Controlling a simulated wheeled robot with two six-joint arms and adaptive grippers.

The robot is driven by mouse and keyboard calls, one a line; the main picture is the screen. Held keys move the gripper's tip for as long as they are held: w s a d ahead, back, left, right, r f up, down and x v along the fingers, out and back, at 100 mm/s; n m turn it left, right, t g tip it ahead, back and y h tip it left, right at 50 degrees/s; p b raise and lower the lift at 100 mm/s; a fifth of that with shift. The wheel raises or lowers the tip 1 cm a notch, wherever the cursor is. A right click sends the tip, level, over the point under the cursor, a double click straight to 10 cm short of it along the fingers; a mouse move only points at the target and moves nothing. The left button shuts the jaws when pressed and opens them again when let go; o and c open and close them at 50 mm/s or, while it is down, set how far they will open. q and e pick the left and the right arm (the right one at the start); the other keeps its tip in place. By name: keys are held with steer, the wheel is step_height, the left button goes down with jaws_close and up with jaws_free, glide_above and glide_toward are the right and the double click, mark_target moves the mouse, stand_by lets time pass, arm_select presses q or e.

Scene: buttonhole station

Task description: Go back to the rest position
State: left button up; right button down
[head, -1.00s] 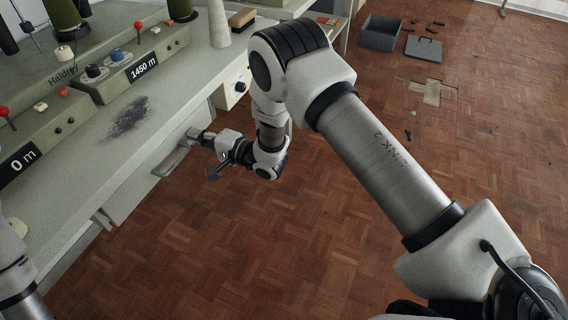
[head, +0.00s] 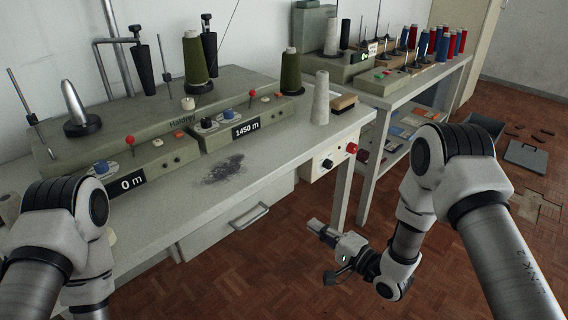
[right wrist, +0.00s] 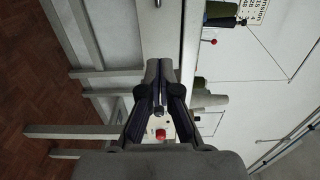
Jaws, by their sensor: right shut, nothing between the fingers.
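My right gripper (head: 316,226) is shut and empty. In the head view it hangs in front of the bench, to the right of the drawer handle (head: 250,216), apart from the bench. In the right wrist view its closed fingers (right wrist: 160,92) point towards the bench side, with the red button (right wrist: 160,134) close below them in the picture. My left arm (head: 62,235) enters at the lower left of the head view; its gripper does not show.
The grey bench (head: 290,148) carries a winding machine with a "1450 m" display (head: 246,128), green thread cones (head: 194,62) and a pale cone (head: 321,98). Dark fuzz (head: 222,170) lies on its top. A second table (head: 420,82) with coloured spools stands behind right. Parquet floor is free in front.

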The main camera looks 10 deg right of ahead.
steer(key=s+d+f+n+g+h, duration=0.1)
steer(key=s+d+f+g+h, duration=0.2)
steer(key=s+f, duration=0.45)
steer(key=s+d+f+n+g+h, duration=0.2)
steer(key=s+f+g+h, duration=0.15)
steer(key=s+f, duration=0.4)
steer(key=s+d+f+n+g+h, duration=0.1)
steer(key=s+d+f+g+h, duration=0.3)
steer(key=s, duration=0.5)
steer(key=s+d+f+n+g, duration=0.1)
steer(key=s+f+n+g, duration=0.1)
steer(key=s+n+g, duration=0.5)
step_height(320, 180, up, 16)
steer(key=s+m+t+p, duration=0.1)
steer(key=s+t+p, duration=0.1)
steer(key=p, duration=1.3)
steer(key=shift+t+p, duration=0.35)
steer(key=shift+t, duration=0.3)
